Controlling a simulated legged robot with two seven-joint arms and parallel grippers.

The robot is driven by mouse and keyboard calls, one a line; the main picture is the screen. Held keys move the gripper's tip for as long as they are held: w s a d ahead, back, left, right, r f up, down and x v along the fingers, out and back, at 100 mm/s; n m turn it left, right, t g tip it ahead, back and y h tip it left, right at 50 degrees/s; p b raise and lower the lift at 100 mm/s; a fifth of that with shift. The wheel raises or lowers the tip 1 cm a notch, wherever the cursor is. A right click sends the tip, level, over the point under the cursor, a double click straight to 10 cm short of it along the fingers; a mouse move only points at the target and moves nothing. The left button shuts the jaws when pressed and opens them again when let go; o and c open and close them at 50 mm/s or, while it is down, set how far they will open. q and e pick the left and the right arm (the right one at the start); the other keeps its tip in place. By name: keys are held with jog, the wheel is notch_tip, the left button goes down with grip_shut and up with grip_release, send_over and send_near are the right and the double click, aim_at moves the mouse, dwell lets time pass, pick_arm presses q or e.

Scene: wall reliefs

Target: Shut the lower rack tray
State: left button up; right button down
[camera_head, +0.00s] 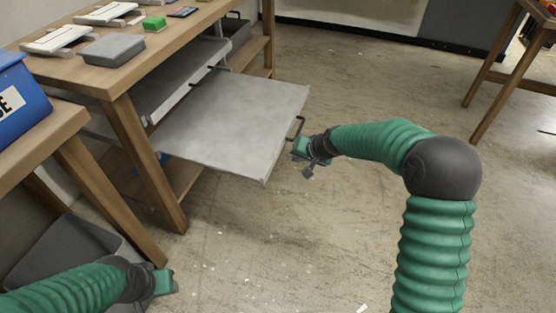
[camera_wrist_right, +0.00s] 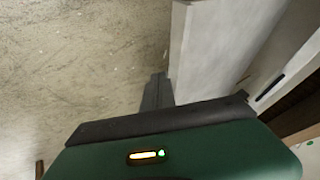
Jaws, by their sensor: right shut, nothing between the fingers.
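The lower rack tray (camera_head: 235,120) is a flat grey metal sheet, pulled far out from under the wooden workbench. A dark handle (camera_head: 297,127) is on its outer edge. My right gripper (camera_head: 301,166) is shut and empty beside that outer edge, just below the handle. I cannot tell whether it touches the tray. In the right wrist view the dark fingers (camera_wrist_right: 158,90) are beside the pale tray edge (camera_wrist_right: 205,50). My left gripper (camera_head: 172,282) is at the lower left, away from the tray, and its jaws are unclear.
Another grey tray (camera_head: 185,80) sits higher under the workbench (camera_head: 120,75). Small items lie on the bench top. A blue bin (camera_head: 20,100) stands on a left table, above a grey bin (camera_head: 70,255). The floor (camera_head: 345,90) right of the tray is open.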

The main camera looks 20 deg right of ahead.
jog(key=w+a+f+b, duration=0.1)
jog(key=w, duration=0.1)
jog(key=w+a+f+b, duration=0.1)
jog(key=w+f, duration=0.1)
jog(key=w+a+f+b, duration=0.1)
jog(key=a+f+b, duration=0.1)
jog(key=shift+w+a+f, duration=0.1)
jog(key=shift+w+f, duration=0.15)
jog(key=shift+w, duration=0.15)
jog(key=shift+r, duration=0.1)
